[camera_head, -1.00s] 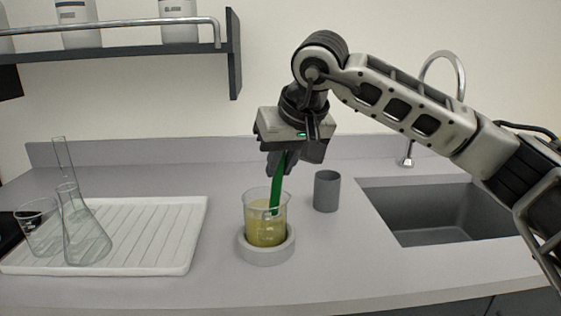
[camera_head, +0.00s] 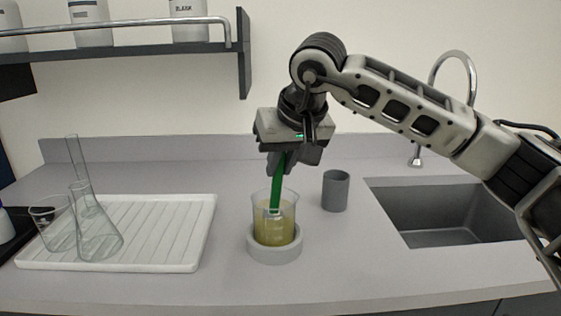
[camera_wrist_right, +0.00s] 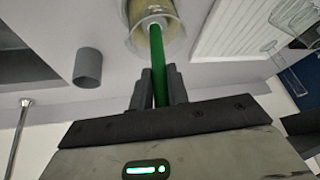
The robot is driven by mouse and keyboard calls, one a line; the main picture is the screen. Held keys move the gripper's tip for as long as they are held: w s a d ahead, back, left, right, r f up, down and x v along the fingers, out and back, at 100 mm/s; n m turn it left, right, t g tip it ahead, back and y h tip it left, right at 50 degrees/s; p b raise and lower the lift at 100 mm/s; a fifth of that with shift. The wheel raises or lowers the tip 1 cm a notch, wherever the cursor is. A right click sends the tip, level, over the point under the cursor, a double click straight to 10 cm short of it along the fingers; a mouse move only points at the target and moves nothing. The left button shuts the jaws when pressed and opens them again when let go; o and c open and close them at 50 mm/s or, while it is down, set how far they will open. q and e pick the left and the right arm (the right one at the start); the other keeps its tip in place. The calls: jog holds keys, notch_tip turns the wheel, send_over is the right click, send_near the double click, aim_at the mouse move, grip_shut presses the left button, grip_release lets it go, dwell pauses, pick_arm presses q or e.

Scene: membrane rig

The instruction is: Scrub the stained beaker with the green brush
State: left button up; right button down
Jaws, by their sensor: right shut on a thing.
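The stained beaker (camera_head: 274,222) is clear glass with a yellowish stain over its lower part. It stands upright in a round grey holder (camera_head: 274,255) on the counter. My right gripper (camera_head: 279,168) is above the beaker, pointing down and shut on the green brush (camera_head: 277,186). The brush's lower end is inside the beaker, and its tip is hard to make out. In the right wrist view the green brush (camera_wrist_right: 158,66) runs from between the fingers (camera_wrist_right: 158,88) into the beaker (camera_wrist_right: 170,20). My left gripper is not in view.
A grey cup (camera_head: 335,190) stands right of the beaker. A sink (camera_head: 450,215) with a tap (camera_head: 471,75) is farther right. A white ribbed drying tray (camera_head: 180,235) with clear glassware, including a flask (camera_head: 98,240), is at left. A shelf (camera_head: 130,55) with labelled containers hangs above.

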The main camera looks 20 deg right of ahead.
jog(key=shift+s+d+r, duration=0.15)
jog(key=shift+s+d, duration=0.05)
jog(key=shift+s, duration=0.1)
jog(key=shift+w, duration=0.2)
jog(key=shift+w+a+p, duration=0.1)
jog(key=shift+w+p, duration=0.25)
jog(key=shift+w, duration=0.1)
jog(key=shift+r, duration=0.1)
jog(key=shift+r+p, duration=1.7)
jog(key=shift+r, duration=0.3)
jog(key=shift+f+b, duration=1.5)
jog(key=shift+f, duration=0.65)
jog(key=shift+s, duration=0.1)
